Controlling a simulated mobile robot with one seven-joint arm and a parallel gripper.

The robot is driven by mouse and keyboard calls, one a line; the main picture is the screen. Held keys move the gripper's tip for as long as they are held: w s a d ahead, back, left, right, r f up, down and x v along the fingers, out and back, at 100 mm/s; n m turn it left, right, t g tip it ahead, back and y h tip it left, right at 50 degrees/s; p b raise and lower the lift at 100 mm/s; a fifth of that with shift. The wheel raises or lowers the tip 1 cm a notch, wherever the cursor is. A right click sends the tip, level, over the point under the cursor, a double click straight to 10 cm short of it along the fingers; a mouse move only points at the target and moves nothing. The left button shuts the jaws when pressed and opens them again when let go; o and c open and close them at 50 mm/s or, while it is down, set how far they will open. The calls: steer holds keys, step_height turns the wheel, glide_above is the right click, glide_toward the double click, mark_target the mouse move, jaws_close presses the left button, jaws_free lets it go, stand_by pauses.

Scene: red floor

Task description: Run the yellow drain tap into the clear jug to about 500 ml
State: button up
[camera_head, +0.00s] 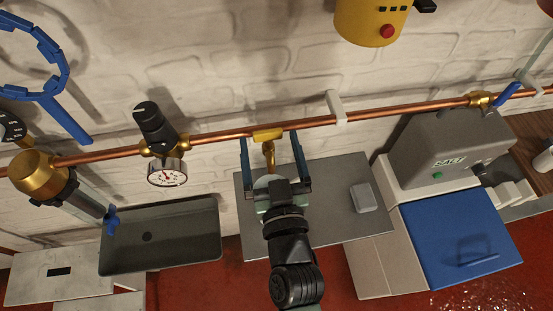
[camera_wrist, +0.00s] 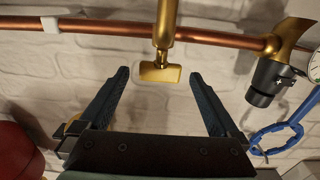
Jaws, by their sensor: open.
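The yellow drain tap (camera_head: 267,135) hangs from the copper pipe, with its flat handle across the pipe and its brass spout pointing down. In the wrist view, which looks upside down, the tap's flat handle (camera_wrist: 160,74) is centred between my fingertips. My gripper (camera_head: 269,142) is open, one finger on each side of the tap. In the wrist view my gripper (camera_wrist: 160,80) shows clear gaps between handle and both fingers. A pale rounded shape (camera_head: 263,181) shows between the fingers below the spout; it may be the clear jug, mostly hidden. No water or level is readable.
The copper pipe (camera_head: 218,135) runs along the white brick wall. A pressure gauge (camera_head: 165,173) and brass filter (camera_head: 38,172) are to the left. A grey board (camera_head: 335,205) lies below the tap, with a small grey block (camera_head: 363,197). A salt-labelled softener (camera_head: 440,150) stands right.

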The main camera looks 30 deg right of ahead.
steer(key=b+v, duration=0.1)
steer(key=v, duration=0.6)
stand_by(0.5)
steer(key=w+a+r+n+t+y, duration=0.25)
steer(key=w+r, duration=0.25)
steer(key=r, duration=0.6)
steer(key=w+a+r+n+t+y, duration=0.1)
steer(key=w+a+r+t, duration=0.3)
steer(key=r, duration=0.6)
steer(key=s+a+r+t+y, duration=0.1)
steer(key=s+a+r+t, duration=0.1)
steer(key=r, duration=1.1)
steer(key=s+a+r+t, duration=0.1)
steer(key=s+a+r, duration=0.1)
steer(key=r, duration=1.2)
steer(key=shift+s+a+r+t+y+p, duration=0.3)
steer(key=shift+a+t+y+p, duration=0.05)
steer(key=shift+a+p, duration=0.15)
steer(key=shift+f, duration=0.1)
